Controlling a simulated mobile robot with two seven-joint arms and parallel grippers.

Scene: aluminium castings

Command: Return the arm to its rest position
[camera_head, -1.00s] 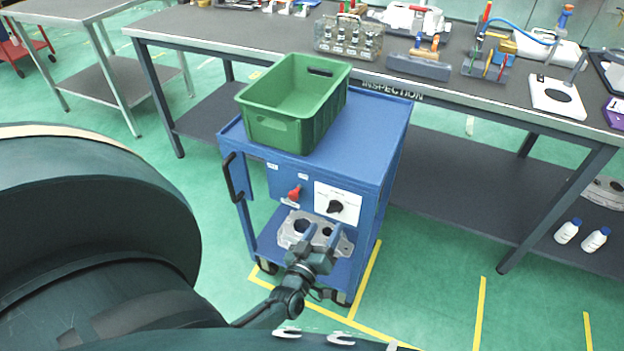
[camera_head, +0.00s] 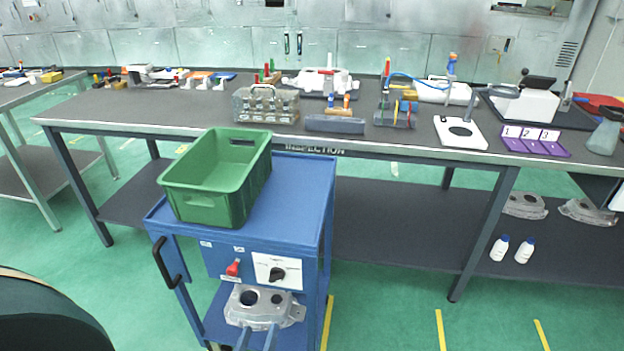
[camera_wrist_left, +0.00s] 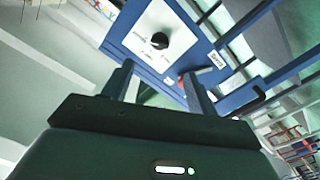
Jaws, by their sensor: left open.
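My left gripper (camera_head: 256,338) shows at the bottom edge of the head view, only its two finger tips in frame. The fingers stand apart with nothing between them, in front of the cart's lower shelf. In the left wrist view the open gripper (camera_wrist_left: 160,85) points toward the cart's front panel, with the black knob and red switch beyond the fingers. A grey metal casting (camera_head: 262,306) lies on the lower shelf of the blue cart (camera_head: 300,200), just behind the fingertips in the head view. I cannot tell whether they touch it. My right gripper is not in view.
A green crate (camera_head: 190,207), seemingly empty, stands on the cart top. Behind is a long inspection table (camera_head: 400,140) with fixtures and tools. Green floor (camera_head: 390,310) right of the cart is clear.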

